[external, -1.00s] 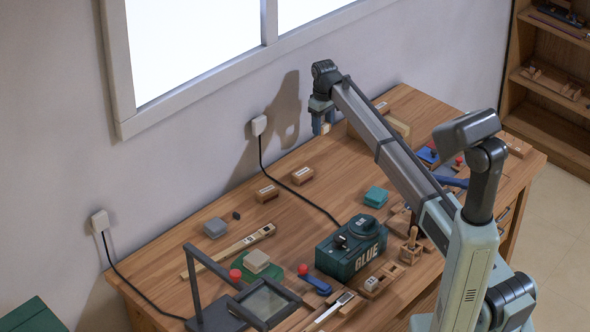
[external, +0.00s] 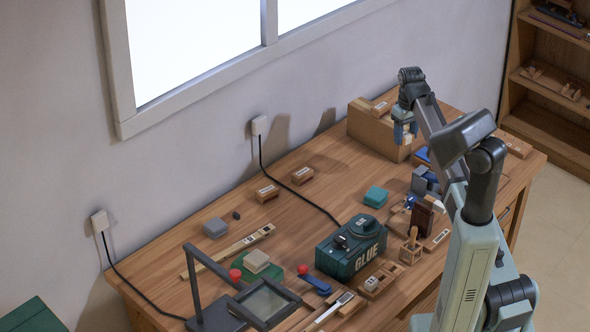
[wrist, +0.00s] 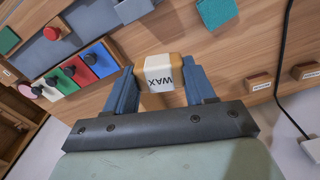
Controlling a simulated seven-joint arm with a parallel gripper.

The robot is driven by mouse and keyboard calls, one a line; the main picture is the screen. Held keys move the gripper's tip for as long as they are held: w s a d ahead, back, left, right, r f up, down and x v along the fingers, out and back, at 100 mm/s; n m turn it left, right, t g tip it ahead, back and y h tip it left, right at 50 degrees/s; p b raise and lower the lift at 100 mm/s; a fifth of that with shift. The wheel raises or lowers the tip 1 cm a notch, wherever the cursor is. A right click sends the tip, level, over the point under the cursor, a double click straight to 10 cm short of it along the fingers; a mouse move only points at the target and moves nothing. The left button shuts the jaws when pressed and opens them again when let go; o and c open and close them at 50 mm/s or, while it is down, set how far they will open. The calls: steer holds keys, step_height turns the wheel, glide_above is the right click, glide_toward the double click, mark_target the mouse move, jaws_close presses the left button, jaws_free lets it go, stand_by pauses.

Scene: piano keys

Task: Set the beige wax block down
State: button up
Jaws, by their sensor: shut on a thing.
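The beige wax block (wrist: 160,73) has a white face marked WAX. It sits between the two blue fingers of my gripper (wrist: 162,88) in the wrist view. The gripper is shut on it. In the external view my gripper (external: 404,134) hangs fingers-down above the back right of the table, in front of or over the cardboard-coloured box (external: 370,129). The block is small and mostly hidden by the fingers there. The gripper looks raised above the tabletop, but I cannot tell the exact height.
Small labelled wooden blocks (external: 267,193) stand near the wall, beside a black cable (external: 290,188). A teal block (external: 375,196) and the green GLUE box (external: 350,247) stand mid-table. Coloured pads with knobs (wrist: 82,70) lie near the gripper. The table's back middle is mostly clear.

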steer(key=s+d+r, duration=0.2)
steer(key=s+d, duration=0.3)
steer(key=n, duration=1.2)
glide_above(161, 268)
step_height(161, 268, down, 9)
steer(key=shift+f, duration=4.8)
steer(key=shift+f, duration=0.2)
steer(key=o, duration=1)
